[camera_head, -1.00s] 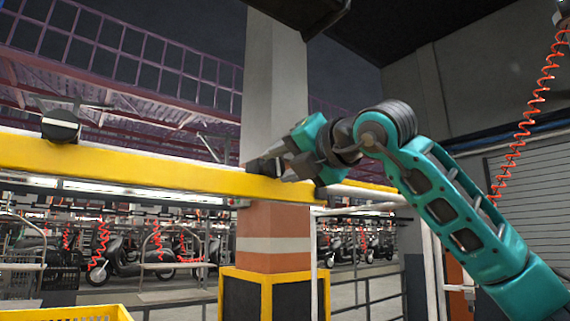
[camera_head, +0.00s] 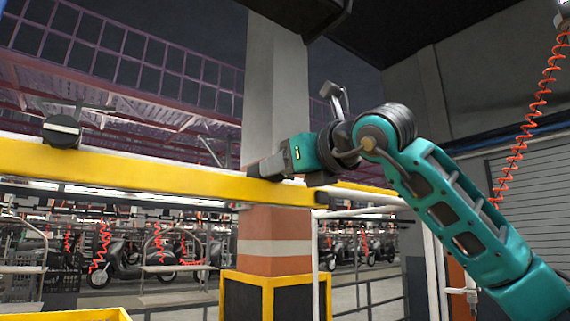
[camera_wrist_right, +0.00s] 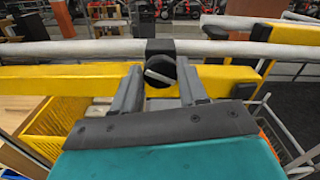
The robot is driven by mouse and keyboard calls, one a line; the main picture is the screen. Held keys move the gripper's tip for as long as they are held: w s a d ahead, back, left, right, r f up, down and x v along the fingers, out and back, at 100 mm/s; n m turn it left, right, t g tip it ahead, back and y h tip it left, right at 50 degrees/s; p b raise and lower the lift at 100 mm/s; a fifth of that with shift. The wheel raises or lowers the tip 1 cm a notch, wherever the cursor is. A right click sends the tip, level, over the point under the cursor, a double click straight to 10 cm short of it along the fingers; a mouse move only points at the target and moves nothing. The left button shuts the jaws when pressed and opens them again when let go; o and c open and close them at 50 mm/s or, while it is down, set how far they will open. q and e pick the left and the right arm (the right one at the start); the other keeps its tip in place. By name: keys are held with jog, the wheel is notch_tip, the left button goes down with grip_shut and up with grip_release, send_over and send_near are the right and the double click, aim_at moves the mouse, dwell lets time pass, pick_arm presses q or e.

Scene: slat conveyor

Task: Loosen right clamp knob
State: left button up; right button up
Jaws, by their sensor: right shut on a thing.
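The right clamp knob (camera_wrist_right: 160,73) is a black round knob with a pale bar across its face, tilted in the picture, on the yellow beam (camera_wrist_right: 75,79). My right gripper (camera_wrist_right: 160,84) has one finger on each side of it and is shut on it. In the head view my right gripper (camera_head: 262,168) reaches the beam in front of the pillar; the knob there is hidden or merges with the dark fingers. The left clamp knob (camera_head: 62,129), black with a pale level bar, sits on the beam at the left. My left gripper is not in view.
A grey pipe (camera_wrist_right: 80,51) runs behind the beam. A yellow crate (camera_wrist_right: 60,130) stands below left. A pillar (camera_head: 274,228) stands behind my right gripper. A red coiled hose (camera_head: 520,125) hangs at the right. Scooters (camera_head: 130,258) stand in the background.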

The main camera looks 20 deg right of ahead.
jog(key=n, duration=0.4)
jog(key=shift+a+n+p, duration=0.1)
jog(key=shift+n+p, duration=0.25)
jog(key=shift+n, duration=0.05)
dwell(0.4)
jog(key=o, duration=1.1)
jog(key=shift+c, duration=0.2)
jog(key=b+v, duration=0.2)
jog(key=v, duration=1.1)
jog(key=shift+b, duration=0.3)
